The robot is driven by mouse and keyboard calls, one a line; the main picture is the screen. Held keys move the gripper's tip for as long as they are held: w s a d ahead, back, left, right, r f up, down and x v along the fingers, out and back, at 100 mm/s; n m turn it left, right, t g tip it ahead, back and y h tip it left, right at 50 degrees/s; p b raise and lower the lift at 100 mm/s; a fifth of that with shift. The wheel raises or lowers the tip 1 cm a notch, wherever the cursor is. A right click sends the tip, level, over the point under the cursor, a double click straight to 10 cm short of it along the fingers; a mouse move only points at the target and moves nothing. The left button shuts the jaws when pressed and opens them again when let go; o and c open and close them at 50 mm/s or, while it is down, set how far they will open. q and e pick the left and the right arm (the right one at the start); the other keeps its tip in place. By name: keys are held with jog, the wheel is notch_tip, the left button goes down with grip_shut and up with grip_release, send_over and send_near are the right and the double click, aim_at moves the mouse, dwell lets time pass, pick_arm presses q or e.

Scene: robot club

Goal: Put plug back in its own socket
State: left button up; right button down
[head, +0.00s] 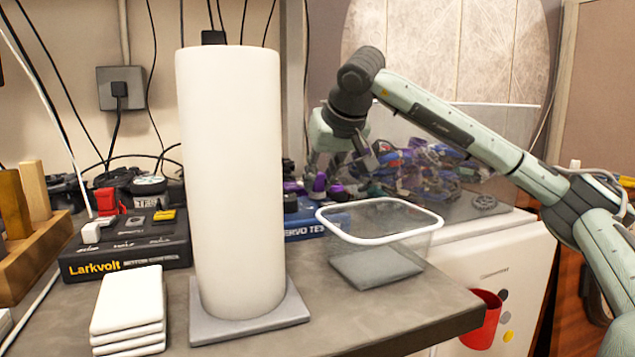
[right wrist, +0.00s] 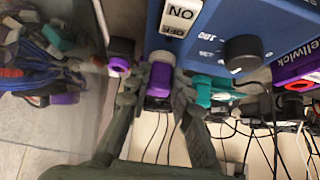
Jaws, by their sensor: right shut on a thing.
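My right gripper (head: 338,178) reaches down behind the clear bin. In the right wrist view its fingers (right wrist: 160,92) are shut on a purple plug (right wrist: 160,75), which is close against the edge of a blue servo tester box (right wrist: 207,35). I cannot tell whether the plug sits in a socket. A teal plug (right wrist: 205,88) is just right of the fingers. A black part with a purple ring (right wrist: 119,64) is just left. In the head view, the blue box (head: 303,228) is largely hidden by a white roll. My left gripper is out of view.
The tall white roll (head: 232,170) stands on a grey base. A clear, white-rimmed bin (head: 385,236) is right of it. A Larkvolt box (head: 125,255) with coloured plugs, white stacked pads (head: 127,305) and a wooden block holder (head: 38,250) are left. Black cables hang behind.

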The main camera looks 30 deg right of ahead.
jog(key=c, duration=2)
grip_release()
grip_shut()
jog(key=shift+r+p, duration=1.15)
jog(key=shift+p, duration=0.05)
jog(key=shift+r+p, duration=1.7)
